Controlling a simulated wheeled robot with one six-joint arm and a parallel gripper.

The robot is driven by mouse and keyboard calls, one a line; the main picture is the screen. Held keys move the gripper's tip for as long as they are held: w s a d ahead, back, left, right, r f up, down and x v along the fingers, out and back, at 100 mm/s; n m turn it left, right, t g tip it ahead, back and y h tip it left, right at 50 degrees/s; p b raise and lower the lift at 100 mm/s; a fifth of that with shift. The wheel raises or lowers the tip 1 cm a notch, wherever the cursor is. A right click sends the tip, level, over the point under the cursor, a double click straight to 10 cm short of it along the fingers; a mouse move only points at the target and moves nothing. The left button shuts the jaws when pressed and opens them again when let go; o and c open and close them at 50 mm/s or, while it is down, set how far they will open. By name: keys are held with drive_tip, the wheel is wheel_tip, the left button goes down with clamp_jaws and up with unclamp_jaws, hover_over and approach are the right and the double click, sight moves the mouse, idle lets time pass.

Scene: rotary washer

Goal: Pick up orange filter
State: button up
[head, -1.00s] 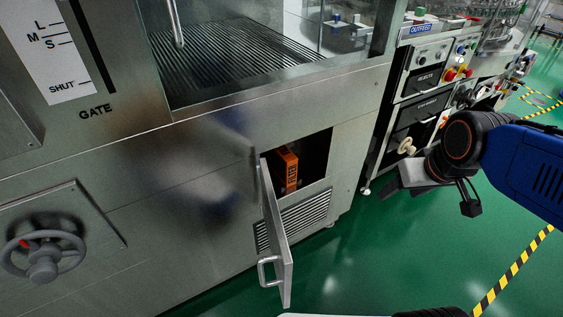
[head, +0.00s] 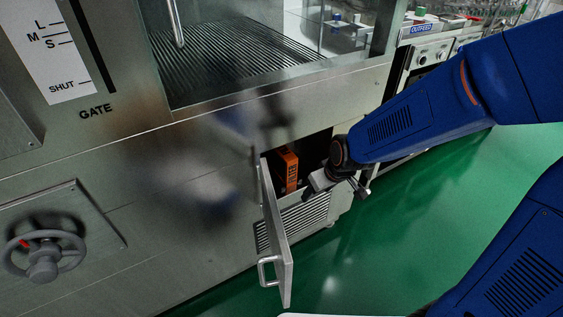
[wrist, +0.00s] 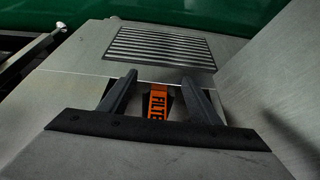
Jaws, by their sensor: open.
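The orange filter (head: 287,171) stands upright inside the open compartment low in the washer's front. Dark lettering shows on its face. My gripper (head: 314,190) is just in front of the compartment opening, to the right of the filter in the head view. In the wrist view, the filter (wrist: 158,102) shows between the two open fingers of my gripper (wrist: 158,84), with its lower part hidden by the gripper's body. The fingers look apart from it, and nothing is held.
The compartment's door (head: 275,235) stands open on the left of the opening, close to my gripper; it also fills the right of the wrist view (wrist: 275,90). A louvred vent (head: 303,220) lies below the opening. Green floor (head: 400,220) is clear at right.

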sight(293, 170)
drive_tip(key=w+a, duration=0.2)
drive_tip(key=w, duration=0.1)
drive_tip(key=w+a, duration=0.3)
drive_tip(key=w, duration=0.1)
drive_tip(key=w+a+f, duration=0.1)
drive_tip(key=w+a, duration=0.1)
drive_tip(key=w, duration=0.1)
drive_tip(key=shift+w+a+f, duration=0.1)
drive_tip(key=shift+w+a, duration=0.05)
drive_tip(key=shift+a, duration=0.25)
drive_tip(key=shift+x, duration=1.05)
drive_tip(key=shift+w+f, duration=0.15)
drive_tip(key=shift+f, duration=0.25)
drive_tip(key=shift+c, duration=0.3)
drive_tip(key=c, duration=1.2)
